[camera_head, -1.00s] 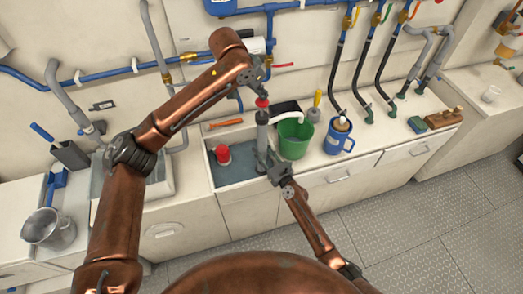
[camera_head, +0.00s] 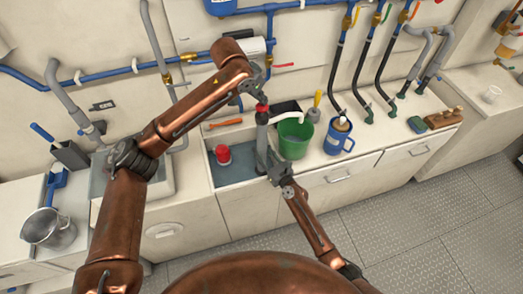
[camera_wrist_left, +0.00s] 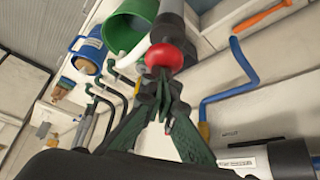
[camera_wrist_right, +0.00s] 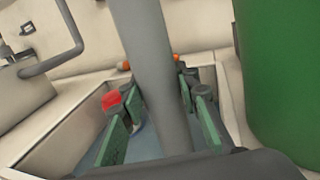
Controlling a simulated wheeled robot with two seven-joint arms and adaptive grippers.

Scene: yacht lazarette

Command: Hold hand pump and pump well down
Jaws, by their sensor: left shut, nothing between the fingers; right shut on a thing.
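The hand pump (camera_head: 262,135) is a grey upright tube with a red knob (camera_head: 262,108) on top and a white spout (camera_head: 287,116) curving to the green bucket (camera_head: 294,138). Its foot is in the well (camera_head: 236,172), which holds dark bluish water. My left gripper (camera_head: 263,97) is shut and empty, fingertips on or just above the knob; in the left wrist view its closed tips (camera_wrist_left: 166,82) meet the red knob (camera_wrist_left: 170,56). My right gripper (camera_head: 277,172) is shut on the pump tube, which runs between its fingers in the right wrist view (camera_wrist_right: 158,75).
A red-capped object (camera_head: 223,154) sits in the well's left part. An orange-handled tool (camera_head: 225,123) lies behind the well. Hoses and pipes line the wall behind.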

